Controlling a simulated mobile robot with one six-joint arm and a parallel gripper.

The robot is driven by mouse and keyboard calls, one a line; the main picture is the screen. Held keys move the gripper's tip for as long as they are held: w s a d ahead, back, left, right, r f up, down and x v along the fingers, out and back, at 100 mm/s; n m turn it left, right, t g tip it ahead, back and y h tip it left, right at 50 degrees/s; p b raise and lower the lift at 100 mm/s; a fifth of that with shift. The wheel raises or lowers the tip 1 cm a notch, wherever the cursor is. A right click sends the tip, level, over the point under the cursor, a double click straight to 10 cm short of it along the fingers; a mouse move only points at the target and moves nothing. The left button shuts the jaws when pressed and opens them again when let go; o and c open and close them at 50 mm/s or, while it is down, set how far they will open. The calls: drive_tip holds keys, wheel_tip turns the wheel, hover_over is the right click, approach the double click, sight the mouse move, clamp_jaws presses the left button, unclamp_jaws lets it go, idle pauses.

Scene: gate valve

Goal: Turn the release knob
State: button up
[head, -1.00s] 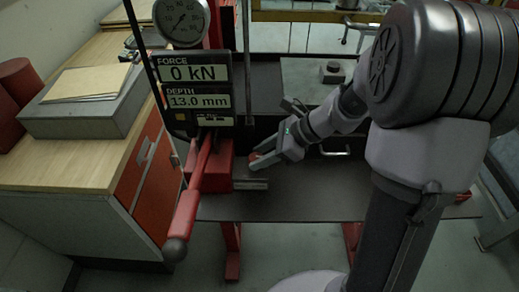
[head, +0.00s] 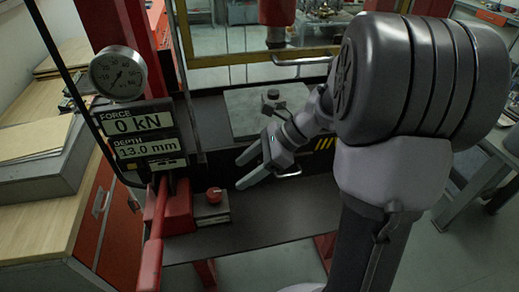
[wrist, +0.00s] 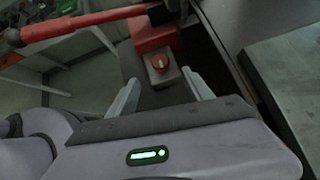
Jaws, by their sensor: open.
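The release knob (head: 214,194) is a small red knob on a grey block beside the red pump body, at the left of the dark press table. It also shows in the wrist view (wrist: 160,61), ahead of and between my fingers. My gripper (head: 240,171) is open and empty, up and to the right of the knob in the head view, apart from it. In the wrist view my gripper (wrist: 160,92) has its two pale fingers spread wide, with the knob beyond their tips.
A long red lever (head: 157,220) rises from the red pump body (head: 178,212) left of the knob. A display (head: 143,140) reads 0 kN and 13.0 mm under a round gauge (head: 118,73). A grey plate (head: 250,115) lies behind. The table right of the knob is clear.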

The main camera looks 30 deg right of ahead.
drive_tip(key=p+v, duration=0.1)
drive_tip(key=v, duration=0.5)
drive_tip(key=shift+d+r, duration=0.15)
drive_tip(key=s+a+f+n+t+h+b, duration=0.1)
drive_tip(key=s+a+f+n+h+b, duration=0.1)
drive_tip(key=s+a+n+b, duration=0.3)
drive_tip(key=s+a+f+n+h+b, duration=0.3)
drive_tip(key=s+a+n, duration=0.5)
drive_tip(key=n, duration=0.6)
drive_tip(key=a+h+b, duration=0.1)
drive_tip(key=a, duration=0.1)
drive_tip(key=shift+s+a+t+b, duration=0.35)
drive_tip(key=shift+t, duration=0.05)
